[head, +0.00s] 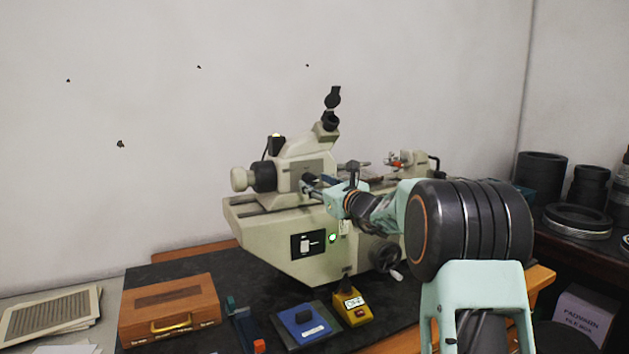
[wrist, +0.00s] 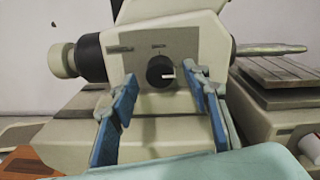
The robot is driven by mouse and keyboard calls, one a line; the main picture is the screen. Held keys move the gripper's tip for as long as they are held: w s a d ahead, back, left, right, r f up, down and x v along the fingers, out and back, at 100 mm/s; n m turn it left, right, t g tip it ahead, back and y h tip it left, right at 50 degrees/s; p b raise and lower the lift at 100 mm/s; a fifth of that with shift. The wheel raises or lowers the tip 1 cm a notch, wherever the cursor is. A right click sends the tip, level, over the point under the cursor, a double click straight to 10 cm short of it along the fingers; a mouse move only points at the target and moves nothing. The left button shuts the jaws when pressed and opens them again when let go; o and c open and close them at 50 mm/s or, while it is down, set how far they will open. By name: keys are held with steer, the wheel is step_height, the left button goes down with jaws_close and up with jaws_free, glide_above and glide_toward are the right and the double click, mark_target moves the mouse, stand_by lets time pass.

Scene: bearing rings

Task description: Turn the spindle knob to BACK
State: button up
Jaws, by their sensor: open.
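The spindle knob (wrist: 160,72) is a round black dial on the cream front face of the machine's headstock (wrist: 185,45). Clear gaps show between both fingers and the knob. In the head view my gripper (head: 314,187) is in front of the headstock, and the knob is hard to make out there.
The machine (head: 262,232) stands on a dark mat, with a handwheel (head: 387,257) low on its front and a lit green lamp (head: 332,238). A wooden case (head: 170,308), a blue block (head: 305,325) and a yellow device (head: 352,305) lie in front. Wall behind.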

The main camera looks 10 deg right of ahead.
steer(key=shift+w+a, duration=0.25)
steer(key=shift+w, duration=0.45)
steer(key=shift+c, duration=0.2)
steer(key=c, duration=1.1)
